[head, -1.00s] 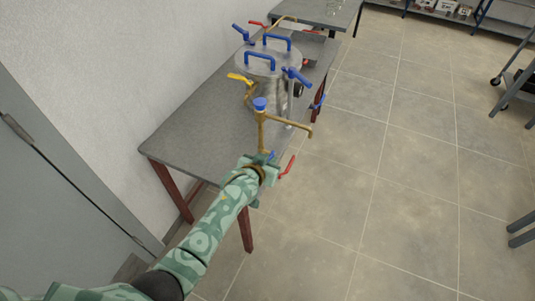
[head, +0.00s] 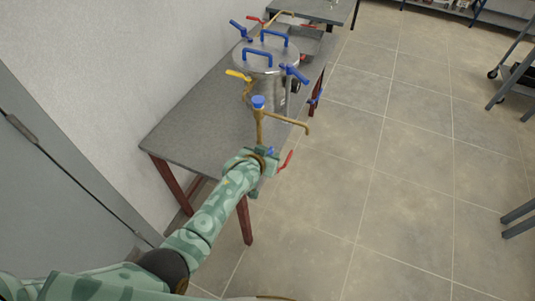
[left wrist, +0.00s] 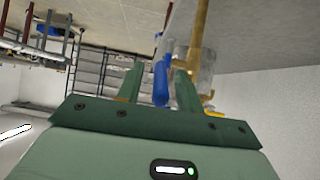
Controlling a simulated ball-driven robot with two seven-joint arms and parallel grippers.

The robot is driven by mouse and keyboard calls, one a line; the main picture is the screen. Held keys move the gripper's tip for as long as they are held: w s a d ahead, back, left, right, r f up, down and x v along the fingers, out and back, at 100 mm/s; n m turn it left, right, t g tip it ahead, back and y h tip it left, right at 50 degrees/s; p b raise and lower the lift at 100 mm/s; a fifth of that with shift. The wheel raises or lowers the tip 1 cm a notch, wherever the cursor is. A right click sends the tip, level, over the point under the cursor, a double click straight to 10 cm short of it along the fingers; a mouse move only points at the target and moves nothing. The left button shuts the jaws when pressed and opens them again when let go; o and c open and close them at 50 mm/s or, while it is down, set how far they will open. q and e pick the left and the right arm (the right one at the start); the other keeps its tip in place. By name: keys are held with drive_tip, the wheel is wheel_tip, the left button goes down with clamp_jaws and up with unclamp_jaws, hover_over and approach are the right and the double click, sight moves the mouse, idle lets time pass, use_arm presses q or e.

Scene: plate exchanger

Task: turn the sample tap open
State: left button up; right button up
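A brass pipe fitting (head: 260,126) with a blue cap (head: 258,102) and a bent spout (head: 290,121) stands at the near end of the vessel's table. A small blue lever (head: 269,151) and a red lever (head: 285,160) show at its foot, partly behind my left gripper (head: 265,158). In the left wrist view, my left gripper (left wrist: 160,82) is open. A blue lever (left wrist: 160,84) appears between its fingers, nearer the right finger; I cannot tell whether they touch. The brass pipe (left wrist: 199,40) rises behind the right finger. The pictures do not label the sample tap. My right gripper is not in view.
A steel vessel (head: 272,62) with blue lid handles, a yellow lever (head: 238,75) and blue levers stands on the grey table (head: 205,125). A white wall is to the left, with a grey door (head: 60,200).

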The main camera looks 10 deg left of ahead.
use_arm(q)
drive_tip(key=p+v, duration=0.6)
drive_tip(key=v, duration=1)
drive_tip(key=shift+s, duration=0.25)
